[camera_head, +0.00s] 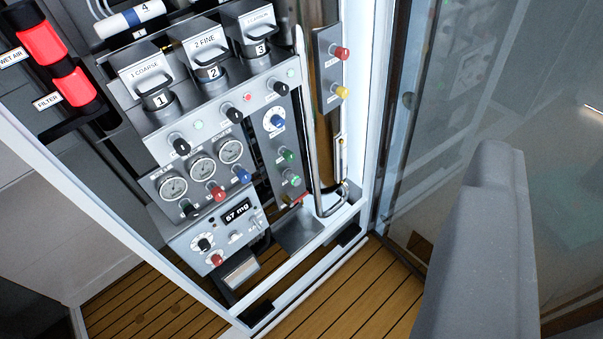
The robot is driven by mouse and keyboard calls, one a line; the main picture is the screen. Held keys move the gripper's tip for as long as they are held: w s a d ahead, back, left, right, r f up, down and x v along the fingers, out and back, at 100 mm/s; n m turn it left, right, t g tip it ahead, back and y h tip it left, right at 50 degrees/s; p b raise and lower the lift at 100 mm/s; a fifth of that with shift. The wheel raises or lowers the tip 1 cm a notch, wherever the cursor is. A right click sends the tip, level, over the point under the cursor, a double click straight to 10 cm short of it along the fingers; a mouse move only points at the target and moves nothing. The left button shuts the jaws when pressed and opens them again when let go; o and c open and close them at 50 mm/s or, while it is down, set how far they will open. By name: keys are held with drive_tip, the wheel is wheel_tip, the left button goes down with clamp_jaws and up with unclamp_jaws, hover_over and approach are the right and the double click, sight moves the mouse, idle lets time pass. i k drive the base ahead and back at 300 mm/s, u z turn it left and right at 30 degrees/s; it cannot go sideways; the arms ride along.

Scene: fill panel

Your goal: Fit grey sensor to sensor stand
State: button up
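A large grey blocky part (480,250) fills the lower right, very close to the camera. It looks like part of my gripper, but only this one side shows. No opposite finger is seen, so I cannot tell whether it is open, shut or holding anything. It stands right of the fill panel (200,235), apart from it in the picture. I cannot make out a grey sensor for certain. No part is clearly a sensor stand; a small bare grey shelf (300,232) sits low on the panel's right side.
The panel carries numbered canisters (210,72), gauges (202,170), coloured knobs and a display reading 57 mg (237,213). A bent metal pipe (325,190) runs down its right side. Red cylinders (42,45) are upper left. A glass pane (500,100) stands right, above wooden flooring (335,305).

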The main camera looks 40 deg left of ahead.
sight(293, 178)
drive_tip(key=i, duration=0.95)
drive_tip(key=u, duration=0.05)
